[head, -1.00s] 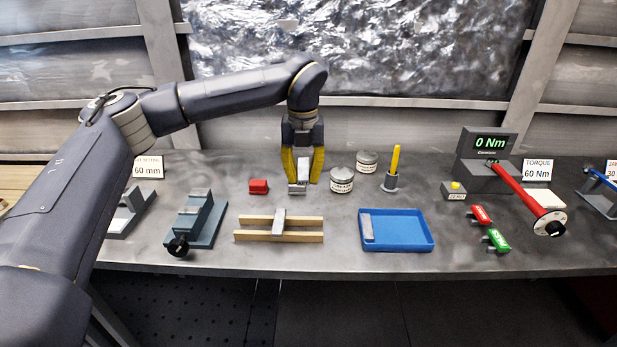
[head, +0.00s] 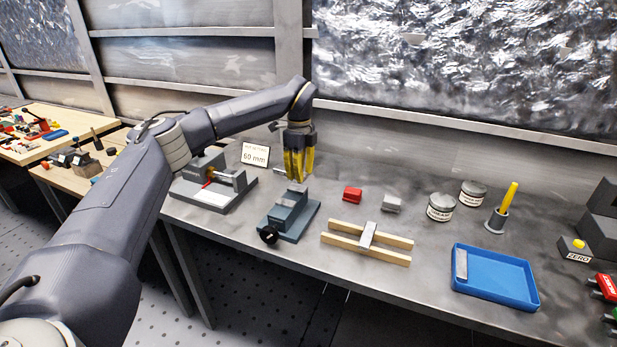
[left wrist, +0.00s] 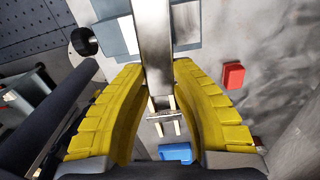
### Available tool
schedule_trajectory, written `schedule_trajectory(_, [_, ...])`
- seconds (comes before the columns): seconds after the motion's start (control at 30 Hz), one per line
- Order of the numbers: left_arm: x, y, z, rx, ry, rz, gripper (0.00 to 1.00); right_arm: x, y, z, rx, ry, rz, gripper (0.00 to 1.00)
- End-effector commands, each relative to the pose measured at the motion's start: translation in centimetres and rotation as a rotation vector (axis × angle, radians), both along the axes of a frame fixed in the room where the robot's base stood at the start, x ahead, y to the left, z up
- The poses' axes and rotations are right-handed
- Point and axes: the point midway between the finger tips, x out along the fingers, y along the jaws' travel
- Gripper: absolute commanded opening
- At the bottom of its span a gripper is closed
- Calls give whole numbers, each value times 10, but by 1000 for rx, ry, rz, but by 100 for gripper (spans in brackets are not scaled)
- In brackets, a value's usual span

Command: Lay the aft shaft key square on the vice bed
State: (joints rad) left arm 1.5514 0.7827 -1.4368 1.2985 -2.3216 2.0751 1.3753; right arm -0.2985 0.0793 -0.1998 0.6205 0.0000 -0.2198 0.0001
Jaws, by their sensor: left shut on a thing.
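My left gripper (head: 298,176) is shut on a grey metal bar (left wrist: 155,35), likely the shaft key, and holds it raised behind and above the vice. Part of the bar (head: 281,171) sticks out left of the fingers in the head view. The blue-grey vice (head: 290,213), with a black knob, stands on the bench below. In the left wrist view the bar passes over the vice (left wrist: 112,36), whose middle it hides; it looks apart from it. Another grey bar (head: 368,234) lies across two wooden rails. My right gripper is out of view.
A red block (head: 353,194) and a grey block (head: 391,204) lie right of the vice. Two tins (head: 440,207) and a yellow-handled tool in a holder (head: 508,200) stand behind. A blue tray (head: 508,290) holds another bar. A grey fixture (head: 215,190) stands left of the vice.

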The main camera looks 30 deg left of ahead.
Motion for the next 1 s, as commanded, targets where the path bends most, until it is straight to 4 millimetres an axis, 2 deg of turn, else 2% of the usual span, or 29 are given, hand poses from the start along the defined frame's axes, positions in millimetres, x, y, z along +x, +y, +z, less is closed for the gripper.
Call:
schedule_trajectory(0.2, [1, 0, 1, -1, -1, 84, 0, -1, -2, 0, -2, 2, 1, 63])
schedule_trajectory(0.67, [1, 0, 1, 0, -1, 94, 0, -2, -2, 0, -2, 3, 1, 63])
schedule_trajectory(1.0, [1, 0, -17, 1, 1, 94, 0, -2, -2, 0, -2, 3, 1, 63])
